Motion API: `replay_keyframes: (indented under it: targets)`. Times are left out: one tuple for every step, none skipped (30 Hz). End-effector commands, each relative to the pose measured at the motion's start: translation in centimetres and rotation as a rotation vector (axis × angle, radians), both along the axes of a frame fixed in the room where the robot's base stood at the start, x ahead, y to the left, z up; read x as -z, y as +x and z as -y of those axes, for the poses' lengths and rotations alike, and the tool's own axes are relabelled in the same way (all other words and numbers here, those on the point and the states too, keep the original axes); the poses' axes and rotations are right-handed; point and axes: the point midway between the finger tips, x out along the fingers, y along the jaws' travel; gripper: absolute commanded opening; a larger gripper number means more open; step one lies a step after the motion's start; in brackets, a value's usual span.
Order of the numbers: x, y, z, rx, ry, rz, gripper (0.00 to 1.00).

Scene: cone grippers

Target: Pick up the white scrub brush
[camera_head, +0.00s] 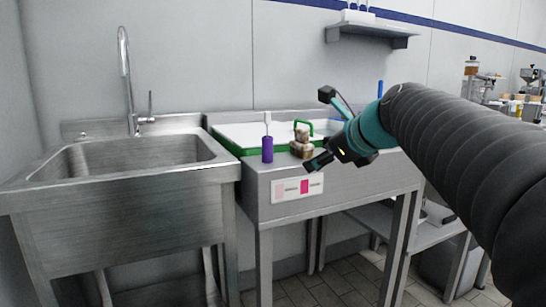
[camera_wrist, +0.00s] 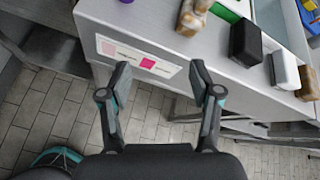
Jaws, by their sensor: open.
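A white block with a dark side (camera_wrist: 285,70), likely the white scrub brush, lies near the table's front edge in the wrist view, right of a black block (camera_wrist: 245,43). I cannot make it out for sure in the head view, where my arm covers that part of the table. My gripper (camera_wrist: 160,77) is open and empty. In the wrist view it lies left of and below the white block, over the table's front edge and the floor. In the head view my gripper (camera_head: 321,129) is at the table's front, its fingers spread.
A green-rimmed tray (camera_head: 236,147) lies on the metal table. A purple-handled tool (camera_head: 267,149) and brown-and-white objects (camera_head: 302,148) stand near the front edge. Another brown object (camera_wrist: 307,82) is beside the white block. A sink (camera_head: 130,155) is left; a shelf (camera_head: 370,31) hangs above.

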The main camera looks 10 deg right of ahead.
Motion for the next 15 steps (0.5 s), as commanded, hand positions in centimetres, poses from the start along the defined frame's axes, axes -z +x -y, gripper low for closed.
replay_keyframes:
  targets:
    - [-0.4, 1.2, 0.7, 0.053, 0.094, 0.000, 0.64]
    - [-0.9, 1.7, 1.0, 0.080, 0.147, -0.001, 0.64]
    - [-1.5, 2.3, 1.3, 0.112, 0.213, -0.001, 0.64]
    - [-1.8, 2.8, 1.5, 0.133, 0.257, -0.002, 0.64]
    - [-2.2, 3.1, 1.7, 0.150, 0.296, -0.003, 0.64]
    - [-2.6, 3.5, 1.9, 0.168, 0.339, -0.005, 0.64]
    - [-2.9, 3.7, 2.0, 0.180, 0.366, -0.006, 0.64]
    - [-3.1, 3.9, 2.2, 0.188, 0.387, -0.006, 0.64]
    - [-3.2, 4.1, 2.2, 0.198, 0.410, -0.008, 0.64]
    - [-3.3, 4.3, 2.3, 0.203, 0.421, -0.009, 0.64]
    - [-3.3, 4.5, 2.2, 0.206, 0.430, -0.009, 0.64]
    - [-3.2, 4.9, 2.1, 0.208, 0.436, -0.010, 0.64]
    - [-3.1, 5.2, 2.0, 0.208, 0.438, -0.010, 0.64]
    - [-2.9, 5.6, 1.9, 0.209, 0.439, -0.011, 0.64]
    - [-2.6, 6.2, 1.7, 0.209, 0.439, -0.012, 0.64]
